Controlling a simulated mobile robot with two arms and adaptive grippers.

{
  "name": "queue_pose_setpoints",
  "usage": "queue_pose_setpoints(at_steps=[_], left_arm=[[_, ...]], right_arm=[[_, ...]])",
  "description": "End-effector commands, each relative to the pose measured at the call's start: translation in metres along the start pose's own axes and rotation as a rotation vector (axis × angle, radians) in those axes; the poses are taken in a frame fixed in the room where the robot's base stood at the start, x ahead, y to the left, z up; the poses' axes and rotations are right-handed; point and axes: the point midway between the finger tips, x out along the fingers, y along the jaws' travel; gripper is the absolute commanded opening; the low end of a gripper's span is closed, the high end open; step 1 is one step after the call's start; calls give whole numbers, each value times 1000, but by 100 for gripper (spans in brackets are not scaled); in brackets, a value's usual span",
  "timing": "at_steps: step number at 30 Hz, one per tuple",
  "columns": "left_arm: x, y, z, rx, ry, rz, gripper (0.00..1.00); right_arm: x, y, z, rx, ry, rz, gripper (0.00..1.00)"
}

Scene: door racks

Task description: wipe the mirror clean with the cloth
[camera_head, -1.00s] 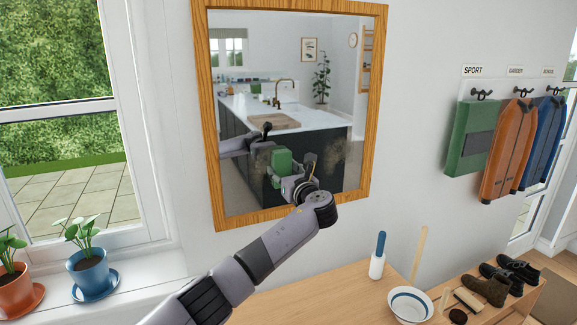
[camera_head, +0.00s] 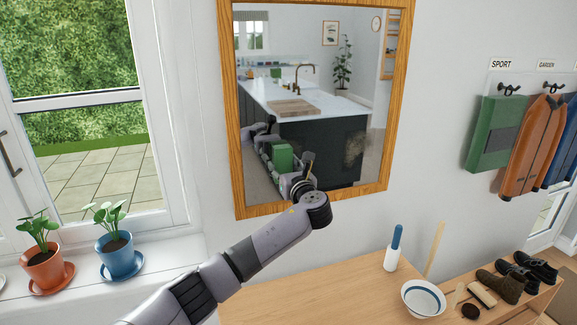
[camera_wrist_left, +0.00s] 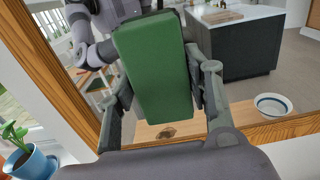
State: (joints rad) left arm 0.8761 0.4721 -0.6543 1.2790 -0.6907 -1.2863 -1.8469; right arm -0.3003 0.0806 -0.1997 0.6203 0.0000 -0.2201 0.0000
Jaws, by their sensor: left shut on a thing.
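The mirror (camera_head: 365,85) hangs on the wall in a wooden frame. A dark brown smudge (camera_head: 357,148) lies on the lower right of its glass. My left gripper (camera_head: 302,180) is at the mirror's lower middle, left of the smudge, partly hidden by its wrist. In the wrist view, my left gripper (camera_wrist_left: 163,100) is shut on the green cloth (camera_wrist_left: 155,65), which looks like a thick block in front of the glass. A green patch (camera_head: 283,157) also shows in the head view; I cannot tell cloth from reflection, nor whether the cloth touches the glass. My right gripper is not in view.
Potted plants (camera_head: 119,257) stand on the left sill. A green bag (camera_head: 490,135) and jackets hang at the right. The bench's left part is clear.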

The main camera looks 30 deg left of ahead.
Motion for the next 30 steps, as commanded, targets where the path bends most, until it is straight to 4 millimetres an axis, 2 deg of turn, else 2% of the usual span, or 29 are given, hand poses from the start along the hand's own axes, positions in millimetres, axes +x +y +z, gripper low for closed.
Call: queue_pose_setpoints(at_steps=[6, 12, 17, 24, 30], left_arm=[[1, 20, -1, 2, 0, 2, 24], [1, 32, -1, 1, 0, 2, 24], [1, 33, 2, 0, -1, 1, 24], [3, 33, 20, -3, -2, 2, 24], [3, 30, 24, 0, -1, 2, 24]], right_arm=[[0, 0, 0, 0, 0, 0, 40], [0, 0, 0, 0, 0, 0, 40], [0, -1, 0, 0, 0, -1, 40], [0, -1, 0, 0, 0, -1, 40], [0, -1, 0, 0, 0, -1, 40]])
